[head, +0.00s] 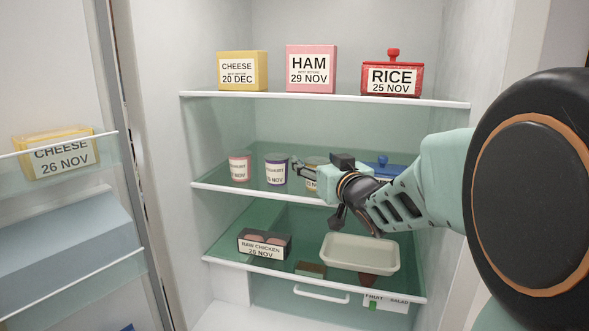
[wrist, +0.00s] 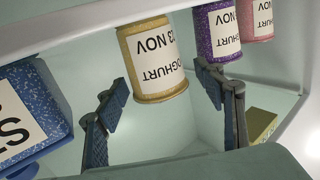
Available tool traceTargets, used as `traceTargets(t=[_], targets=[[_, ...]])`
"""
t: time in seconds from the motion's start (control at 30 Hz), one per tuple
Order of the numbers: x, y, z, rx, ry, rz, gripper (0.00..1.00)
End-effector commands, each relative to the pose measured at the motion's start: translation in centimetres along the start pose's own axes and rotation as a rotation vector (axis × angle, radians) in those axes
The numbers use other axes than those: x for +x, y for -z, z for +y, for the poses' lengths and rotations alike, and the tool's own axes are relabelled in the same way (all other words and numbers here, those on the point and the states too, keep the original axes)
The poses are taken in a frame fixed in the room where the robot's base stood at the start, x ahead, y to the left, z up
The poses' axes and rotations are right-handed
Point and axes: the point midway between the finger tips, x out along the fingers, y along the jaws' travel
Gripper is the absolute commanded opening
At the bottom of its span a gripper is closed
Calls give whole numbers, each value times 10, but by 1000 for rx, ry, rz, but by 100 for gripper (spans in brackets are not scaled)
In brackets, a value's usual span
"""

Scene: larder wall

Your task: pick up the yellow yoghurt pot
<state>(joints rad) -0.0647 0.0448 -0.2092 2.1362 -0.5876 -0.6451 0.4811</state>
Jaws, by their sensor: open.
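The yellow yoghurt pot (wrist: 152,80) appears upside down in the wrist view, its white label facing me. My gripper (wrist: 162,82) is open and empty, with one finger on each side of the pot in the wrist view. The pot is in line with the gap; I cannot tell whether it is between the fingertips or just beyond them. In the head view my gripper (head: 318,178) reaches in from the right.
A purple pot (head: 276,169) and a pink pot (head: 239,168) stand to the left on the same shelf. A blue container (head: 383,170) is close on the right. The upper shelf (head: 330,98) is above; a pale tray (head: 360,238) and raw chicken (head: 264,244) sit below.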

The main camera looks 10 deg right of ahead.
Motion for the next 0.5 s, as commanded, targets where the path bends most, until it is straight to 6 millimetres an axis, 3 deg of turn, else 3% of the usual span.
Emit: traceTargets(t=[0.27, 0.5], targets=[[0, 0, 0, 0, 0, 0, 62], [0, 0, 0, 0, 0, 0, 35]])
